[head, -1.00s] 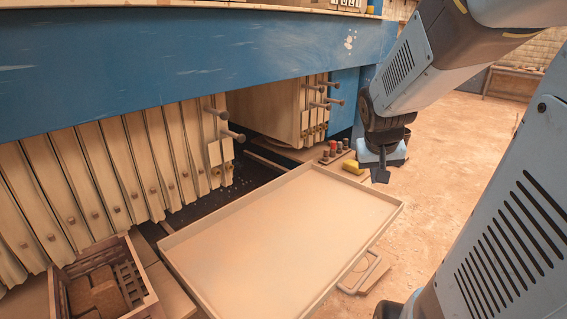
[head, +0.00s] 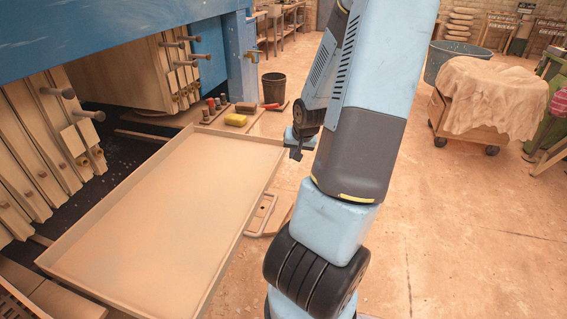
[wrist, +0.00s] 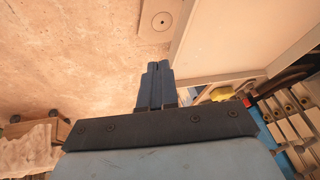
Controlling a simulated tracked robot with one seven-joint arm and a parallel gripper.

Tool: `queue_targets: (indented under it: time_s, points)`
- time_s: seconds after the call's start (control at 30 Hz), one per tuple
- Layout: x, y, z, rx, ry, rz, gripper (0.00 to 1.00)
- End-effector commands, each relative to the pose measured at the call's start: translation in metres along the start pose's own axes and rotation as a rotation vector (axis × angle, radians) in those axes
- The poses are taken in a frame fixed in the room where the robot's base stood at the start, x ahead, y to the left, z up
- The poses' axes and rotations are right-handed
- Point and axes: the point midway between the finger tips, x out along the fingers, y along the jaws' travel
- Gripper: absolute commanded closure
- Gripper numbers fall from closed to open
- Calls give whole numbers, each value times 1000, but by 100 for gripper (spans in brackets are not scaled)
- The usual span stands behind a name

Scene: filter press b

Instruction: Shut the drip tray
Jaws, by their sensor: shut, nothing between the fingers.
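The drip tray (head: 150,215) is a wide, shallow, pale tray with a low rim. It is pulled out from under the filter press and stands over the floor in the head view. A pale bar handle (head: 265,213) sits on its outer right side. My gripper (head: 296,154) is shut and empty, pointing down beyond the tray's far right corner, apart from the handle. In the wrist view my gripper (wrist: 158,68) shows its fingers together, with the tray (wrist: 225,40) to the right. My arm stands just right of the tray in the head view.
The press plates (head: 40,140) stand left of the tray. A yellow sponge (head: 236,120) and small bottles lie on a board behind it. A black bucket (head: 275,88) stands farther back. A cloth-covered cart (head: 488,100) is at right. The floor between is open.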

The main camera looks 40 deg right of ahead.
Motion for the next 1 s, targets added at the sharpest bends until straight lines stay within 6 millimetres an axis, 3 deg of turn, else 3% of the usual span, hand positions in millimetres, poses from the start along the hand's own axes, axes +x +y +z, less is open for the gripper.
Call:
queue_targets:
  time_s: [0.2, 0.4, 0.67, 1.0]
  points:
    - [21, 28, -4, 136, 59, -107, 100]
    - [26, 39, -9, 203, 103, -162, 100]
    - [32, 40, -12, 215, 113, -176, 100]
    - [58, 36, -15, 214, 111, -175, 100]
